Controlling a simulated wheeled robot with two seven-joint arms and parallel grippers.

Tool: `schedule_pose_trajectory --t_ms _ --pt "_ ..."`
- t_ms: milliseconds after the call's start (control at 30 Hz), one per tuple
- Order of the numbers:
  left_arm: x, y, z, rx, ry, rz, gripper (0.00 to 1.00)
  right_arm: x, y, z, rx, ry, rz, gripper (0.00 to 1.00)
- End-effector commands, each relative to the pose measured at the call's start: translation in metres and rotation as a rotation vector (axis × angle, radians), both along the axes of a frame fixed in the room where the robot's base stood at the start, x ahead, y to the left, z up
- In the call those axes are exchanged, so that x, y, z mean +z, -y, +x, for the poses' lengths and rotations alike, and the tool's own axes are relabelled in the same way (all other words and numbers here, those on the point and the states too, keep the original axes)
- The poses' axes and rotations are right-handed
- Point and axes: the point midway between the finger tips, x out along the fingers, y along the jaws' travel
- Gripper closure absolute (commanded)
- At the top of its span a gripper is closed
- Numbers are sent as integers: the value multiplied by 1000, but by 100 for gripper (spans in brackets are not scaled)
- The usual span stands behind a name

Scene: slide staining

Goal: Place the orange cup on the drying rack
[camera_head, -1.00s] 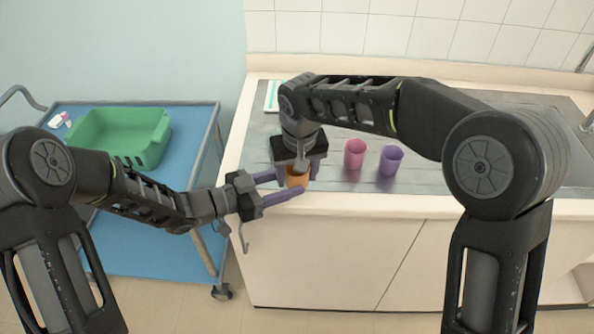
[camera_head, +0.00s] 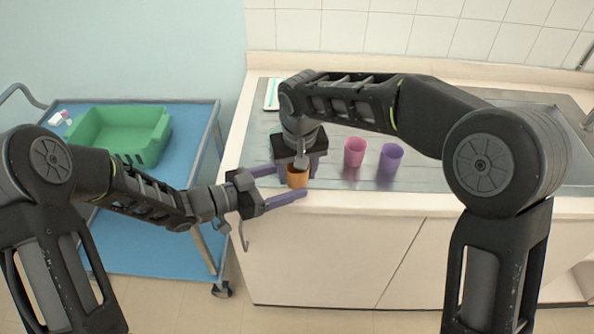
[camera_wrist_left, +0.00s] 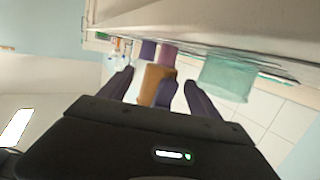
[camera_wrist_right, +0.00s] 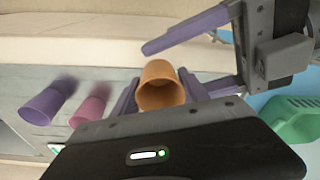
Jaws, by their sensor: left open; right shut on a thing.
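The orange cup (camera_head: 298,179) is in my right gripper (camera_head: 299,169), which is shut on it near the counter's front left corner. In the right wrist view the orange cup (camera_wrist_right: 160,84) sits between the purple fingers, its mouth partly facing the camera. My left gripper (camera_head: 280,185) is open, its fingers pointing at the cup from the left. In the left wrist view the orange cup (camera_wrist_left: 156,84) shows between its spread fingers; I cannot tell if they touch it. I cannot make out a drying rack clearly.
A pink cup (camera_head: 355,151) and a purple cup (camera_head: 390,158) stand on the metal countertop (camera_head: 440,180) to the right. A teal translucent cup (camera_wrist_left: 226,78) shows in the left wrist view. A green basin (camera_head: 120,130) sits on the blue cart (camera_head: 150,230) at left.

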Motion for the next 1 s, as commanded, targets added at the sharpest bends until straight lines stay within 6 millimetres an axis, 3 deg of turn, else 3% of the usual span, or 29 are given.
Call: schedule_pose_trajectory --t_ms 333,800,1000 --pt "3 -14 -6 3 0 0 28 0 0 0 0 0 0 86" --pt "16 -92 -45 4 1 1 28 0 0 0 0 0 0 86" --pt "18 -105 -53 1 0 0 28 0 0 0 0 0 0 86"
